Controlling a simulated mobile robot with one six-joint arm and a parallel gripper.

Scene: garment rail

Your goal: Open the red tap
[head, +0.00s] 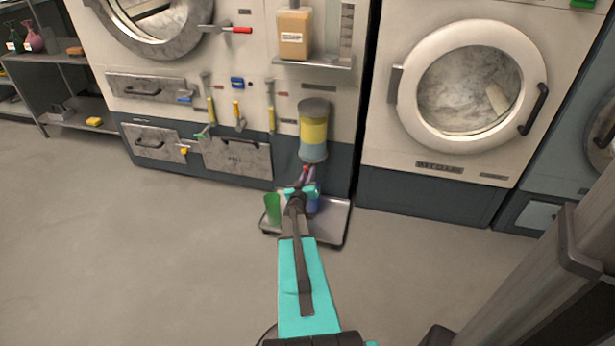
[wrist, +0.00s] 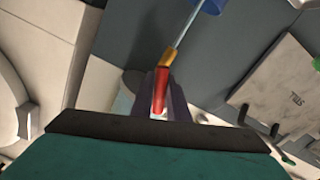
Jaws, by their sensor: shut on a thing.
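The red tap handle (wrist: 159,90) is between the dark fingers of my gripper (wrist: 161,103) in the wrist view. The fingers are shut on it. A brass-coloured part (wrist: 168,57) and a thin metal stem (wrist: 182,30) run on from the handle. In the head view my gripper (head: 304,178) is just below the layered yellow and blue cylinder (head: 313,130) on the machine front. Only a small bit of red (head: 306,168) shows at the fingertips there. My arm and fingers hide most of the tap.
A low trolley (head: 333,222) stands under my gripper, with a green cup (head: 272,209) and a blue cup (head: 313,203). Several yellow-handled levers are to the left, above the PULL drawer (head: 238,158). A round-doored dryer (head: 472,90) is right. The left floor is clear.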

